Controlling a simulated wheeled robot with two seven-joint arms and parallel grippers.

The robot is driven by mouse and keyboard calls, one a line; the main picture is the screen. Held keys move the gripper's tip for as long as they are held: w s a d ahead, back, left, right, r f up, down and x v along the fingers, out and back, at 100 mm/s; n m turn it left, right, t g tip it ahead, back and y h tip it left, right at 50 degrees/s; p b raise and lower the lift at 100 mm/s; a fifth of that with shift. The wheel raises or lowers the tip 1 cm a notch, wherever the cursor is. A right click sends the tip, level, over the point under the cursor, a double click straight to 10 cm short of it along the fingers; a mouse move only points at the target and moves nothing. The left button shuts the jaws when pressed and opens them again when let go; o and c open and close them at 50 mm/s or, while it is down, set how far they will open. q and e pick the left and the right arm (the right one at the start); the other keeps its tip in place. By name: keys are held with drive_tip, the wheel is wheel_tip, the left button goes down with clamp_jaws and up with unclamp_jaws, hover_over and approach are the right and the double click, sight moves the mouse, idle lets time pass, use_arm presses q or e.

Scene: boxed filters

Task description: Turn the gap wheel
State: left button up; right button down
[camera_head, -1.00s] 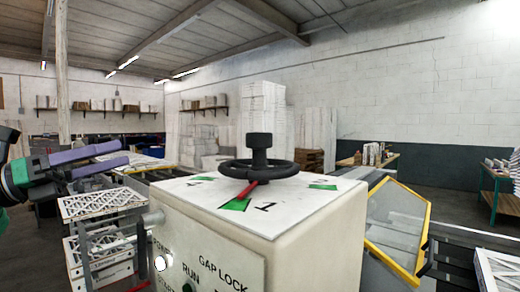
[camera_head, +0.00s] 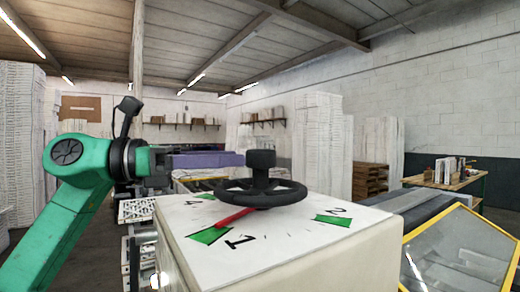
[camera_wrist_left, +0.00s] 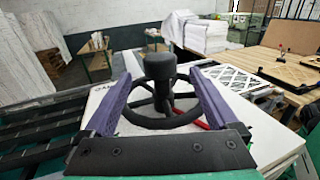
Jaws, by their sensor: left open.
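The black gap wheel (camera_head: 262,192) with its upright knob sits on the white top of the control box (camera_head: 290,240). Its red pointer (camera_head: 235,218) points toward the green mark beside the 1. My left gripper (camera_head: 243,160) reaches in from the left, its purple fingers level with the knob. In the left wrist view, the open fingers (camera_wrist_left: 160,78) lie on either side of the knob (camera_wrist_left: 160,68), with a gap visible on both sides. The wheel rim shows between and below them. My right gripper is out of view.
A yellow-framed clear panel (camera_head: 460,255) stands to the right of the box. White stacks (camera_head: 320,145) and a wooden table (camera_head: 445,180) stand farther back. In the left wrist view, a white-framed filter (camera_wrist_left: 235,80) lies on a wooden table at the right.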

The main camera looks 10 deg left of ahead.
sight(262, 157)
use_arm(q)
drive_tip(key=p+x, duration=0.1)
drive_tip(key=x, duration=0.5)
drive_tip(key=shift+w+d, duration=0.1)
drive_tip(key=shift+d, duration=0.2)
drive_tip(key=shift+a, duration=0.1)
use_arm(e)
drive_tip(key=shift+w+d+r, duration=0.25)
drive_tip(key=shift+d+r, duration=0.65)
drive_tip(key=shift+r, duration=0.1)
use_arm(q)
clamp_jaws()
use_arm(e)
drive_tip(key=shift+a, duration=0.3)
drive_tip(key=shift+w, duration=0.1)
